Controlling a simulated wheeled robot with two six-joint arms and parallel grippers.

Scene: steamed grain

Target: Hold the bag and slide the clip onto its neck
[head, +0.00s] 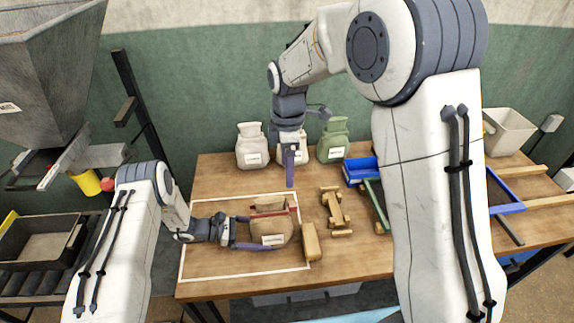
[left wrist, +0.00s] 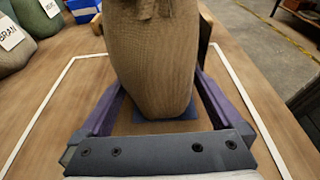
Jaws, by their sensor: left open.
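The brown cloth bag (head: 270,236) stands upright inside the white outline on the table, with a pale label on its front. My left gripper (head: 250,233) is open, with its purple fingers on either side of the bag's lower body. The bag (left wrist: 155,60) also fills the space between those fingers in the left wrist view. A red strip (head: 268,211), possibly the clip, shows at the bag's upper part; I cannot tell if it is on the neck or behind it. My right gripper (head: 290,168) hangs above and behind the bag; its finger gap is not clear.
A white bag (head: 252,150), another pale bag and a green bag (head: 333,143) stand along the table's back. A wooden block (head: 311,241) stands right of the brown bag, near a wooden stand (head: 336,209). A blue bin (head: 359,171) lies farther right. The front left table is clear.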

